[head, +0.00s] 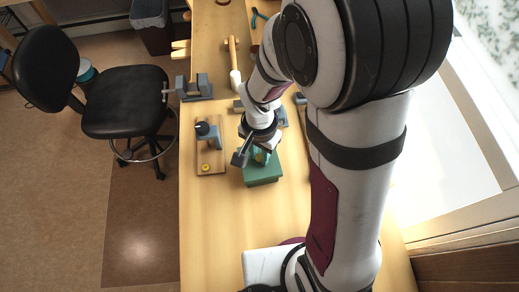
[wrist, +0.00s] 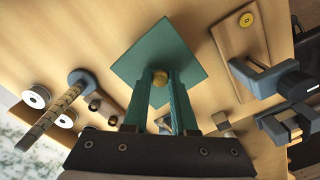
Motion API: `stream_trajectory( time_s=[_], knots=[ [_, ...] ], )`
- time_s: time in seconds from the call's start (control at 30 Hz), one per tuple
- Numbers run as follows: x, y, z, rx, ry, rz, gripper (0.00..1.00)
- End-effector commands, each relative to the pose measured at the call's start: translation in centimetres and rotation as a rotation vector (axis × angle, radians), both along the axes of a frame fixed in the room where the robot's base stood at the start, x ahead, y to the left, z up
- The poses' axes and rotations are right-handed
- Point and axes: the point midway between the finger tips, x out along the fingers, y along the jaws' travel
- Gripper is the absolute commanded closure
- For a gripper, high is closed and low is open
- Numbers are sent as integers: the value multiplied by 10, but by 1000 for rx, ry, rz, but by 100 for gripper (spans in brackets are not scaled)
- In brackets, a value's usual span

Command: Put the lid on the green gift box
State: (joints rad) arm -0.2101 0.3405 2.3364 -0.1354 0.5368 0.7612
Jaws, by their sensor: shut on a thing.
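The green lid (wrist: 160,45) is a flat square with a round gold knob (wrist: 160,77), seen from above in the wrist view. My gripper (wrist: 160,85) is shut on the knob, its two fingers on either side. In the head view, my gripper (head: 258,157) is over a green block-like shape (head: 263,174) on the bench. Lid and gift box cannot be told apart there. The lid hides the box in the wrist view, so I cannot tell whether the lid rests on it or hangs just above it.
A wooden board (head: 211,165) with a grey-blue clamp-like tool and a yellow disc (head: 206,167) lies left of the green shape. A vise (head: 194,88) and a mallet (head: 233,65) are farther back. The near bench (head: 215,225) is clear.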

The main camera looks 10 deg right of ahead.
Motion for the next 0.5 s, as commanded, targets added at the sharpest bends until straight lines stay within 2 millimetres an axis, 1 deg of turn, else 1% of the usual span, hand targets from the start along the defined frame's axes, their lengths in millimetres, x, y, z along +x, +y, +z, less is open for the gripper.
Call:
stream_trajectory(
  time_s=[0.5],
  knots=[
    [0,0,-8,0,0,1,100]
  ],
)
